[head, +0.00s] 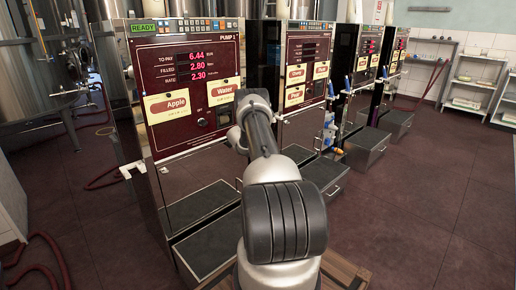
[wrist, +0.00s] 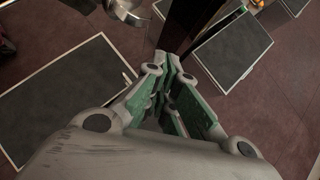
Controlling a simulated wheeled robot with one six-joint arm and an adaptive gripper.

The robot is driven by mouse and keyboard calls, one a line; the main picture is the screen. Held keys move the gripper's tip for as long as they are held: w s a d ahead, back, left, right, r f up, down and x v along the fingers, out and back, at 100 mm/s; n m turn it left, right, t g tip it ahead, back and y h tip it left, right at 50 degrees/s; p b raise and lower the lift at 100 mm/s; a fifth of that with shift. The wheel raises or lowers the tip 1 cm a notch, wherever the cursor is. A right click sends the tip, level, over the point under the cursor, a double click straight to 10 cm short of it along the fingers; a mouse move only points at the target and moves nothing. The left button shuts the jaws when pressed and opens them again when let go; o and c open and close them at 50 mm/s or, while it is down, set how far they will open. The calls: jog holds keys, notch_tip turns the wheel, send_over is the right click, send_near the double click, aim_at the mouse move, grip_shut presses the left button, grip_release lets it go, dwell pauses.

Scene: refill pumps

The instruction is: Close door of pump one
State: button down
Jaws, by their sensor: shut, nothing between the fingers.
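The nearest pump (head: 172,143) stands at left centre in the head view. I cannot tell from the head view whether a door stands open. In the wrist view, a narrow dark upright panel (wrist: 186,24) is just beyond my gripper (wrist: 172,66); contact is unclear. My gripper is shut and empty, with green pads. In the head view my arm hides its fingers.
Dark-topped steps lie on both sides of my gripper in the wrist view, left (wrist: 62,98) and right (wrist: 232,50). More pumps (head: 303,75) continue to the right. Shelves (head: 480,82) stand far right. The red floor (head: 430,190) at right is clear.

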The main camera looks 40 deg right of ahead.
jog(key=s+r, duration=0.6)
jog(key=s, duration=0.1)
jog(key=shift+r, duration=0.4)
jog(key=shift+a, duration=0.1)
